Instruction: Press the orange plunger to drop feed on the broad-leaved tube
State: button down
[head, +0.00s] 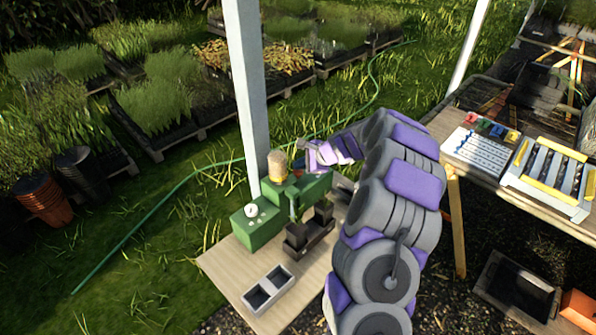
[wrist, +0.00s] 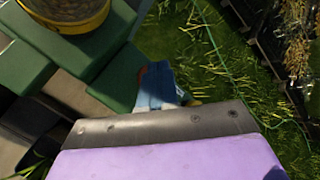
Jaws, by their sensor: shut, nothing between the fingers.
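A green feed machine (head: 300,190) stands on the wooden board, with a feed-filled hopper (head: 278,166) on top. The hopper's yellow rim (wrist: 70,22) shows at the top left of the wrist view. My gripper (head: 308,157) is shut and empty, beside the hopper on its right, above the machine. A small orange-brown bit just below the gripper may be the orange plunger, but I cannot tell; the arm hides that area. Dark square tubes (head: 297,238) stand in front of the machine; their plants are too small to tell apart.
A green box with a white dial (head: 252,210) stands left of the machine. A pale two-cell tray (head: 268,290) lies in front. A white post (head: 246,90) rises close behind. A blue object (wrist: 158,86) lies just beyond my gripper. A bench with trays (head: 545,178) is at right.

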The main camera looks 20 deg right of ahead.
aim_at(300, 172)
jog(key=shift+f, duration=0.7)
dwell(0.6)
jog(key=shift+r, duration=0.1)
jog(key=shift+a+r+p, duration=0.1)
jog(key=shift+r+p, duration=0.8)
jog(key=shift+r, duration=0.25)
notch_tip(300, 172, up, 5)
jog(key=p, duration=0.4)
dwell(0.7)
